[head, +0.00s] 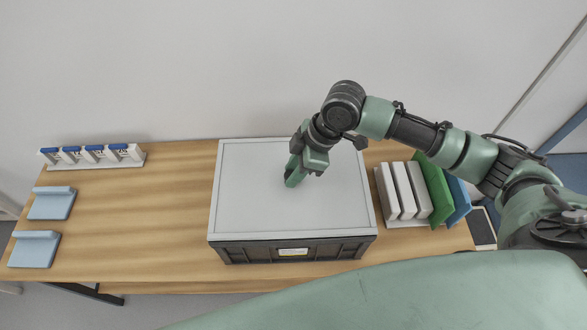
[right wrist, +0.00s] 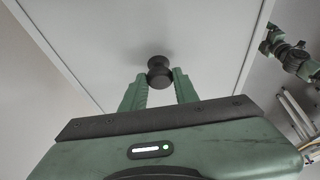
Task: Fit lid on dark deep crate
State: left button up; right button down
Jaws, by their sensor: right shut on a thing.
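I cannot tell whether the lid rests fully on the rim all round. My right gripper (head: 292,178) is over the lid's middle, shut on its knob. In the right wrist view the dark round knob (right wrist: 160,75) is at the fingertips of my right gripper (right wrist: 160,84).
Right of the crate stands a rack with white, green (head: 434,190) and blue (head: 458,198) upright pieces. A dark flat device (head: 482,228) lies beyond it. A white rack with blue-topped items (head: 92,153) and two light-blue pieces (head: 52,203) are at the left. The table between is clear.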

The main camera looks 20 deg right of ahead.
aim_at(306, 181)
jog(key=shift+f, duration=0.5)
jog(key=c, duration=1)
grip_release()
jog(key=shift+d+r+b, duration=0.2)
jog(key=shift+r+b, duration=0.1)
jog(key=shift+r, duration=0.15)
jog(key=b+v, duration=0.1)
jog(key=v, duration=0.5)
jog(key=shift+r, duration=0.4)
